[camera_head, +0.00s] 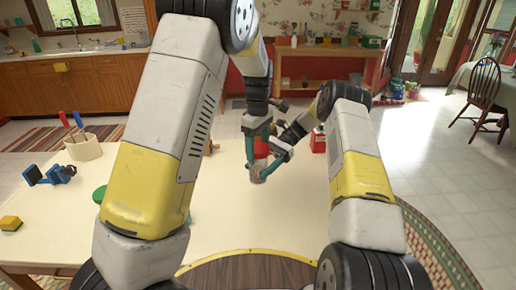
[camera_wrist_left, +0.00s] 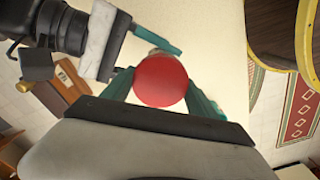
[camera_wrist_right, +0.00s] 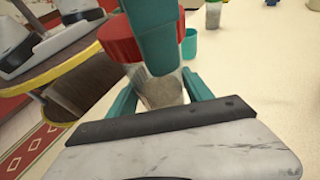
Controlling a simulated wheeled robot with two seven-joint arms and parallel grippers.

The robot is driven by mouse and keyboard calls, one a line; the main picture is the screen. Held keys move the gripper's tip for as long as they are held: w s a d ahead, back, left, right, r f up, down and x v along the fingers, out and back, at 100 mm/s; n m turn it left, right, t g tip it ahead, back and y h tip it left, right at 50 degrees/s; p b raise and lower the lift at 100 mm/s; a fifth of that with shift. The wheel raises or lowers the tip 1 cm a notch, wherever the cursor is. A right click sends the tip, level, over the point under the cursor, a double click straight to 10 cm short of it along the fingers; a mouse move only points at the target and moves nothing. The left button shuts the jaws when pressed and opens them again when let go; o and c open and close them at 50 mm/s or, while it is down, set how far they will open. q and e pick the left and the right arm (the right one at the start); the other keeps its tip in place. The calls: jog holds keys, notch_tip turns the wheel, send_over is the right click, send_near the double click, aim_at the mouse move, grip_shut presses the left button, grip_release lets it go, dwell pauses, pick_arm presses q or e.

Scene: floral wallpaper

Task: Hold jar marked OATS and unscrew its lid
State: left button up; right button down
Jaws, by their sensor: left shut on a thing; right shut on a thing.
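The red lid also shows between the teal fingers in the head view (camera_head: 261,150). No lettering on the jar is readable. My left gripper (camera_wrist_left: 160,92) comes from above and is shut on the red lid, one finger on each side. My right gripper (camera_wrist_right: 160,98) comes from the side and is shut on the jar's body below the lid. One left finger hides part of the lid and jar in the right wrist view.
A red box (camera_head: 318,142) stands right of the jar. Another jar (camera_wrist_right: 213,16) and a teal cup (camera_wrist_right: 189,44) stand beyond.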

pick_arm(q)
jog(key=shift+n, duration=0.4)
jog(key=shift+r, duration=0.2)
jog(key=shift+r, duration=0.9)
jog(key=shift+r, duration=0.1)
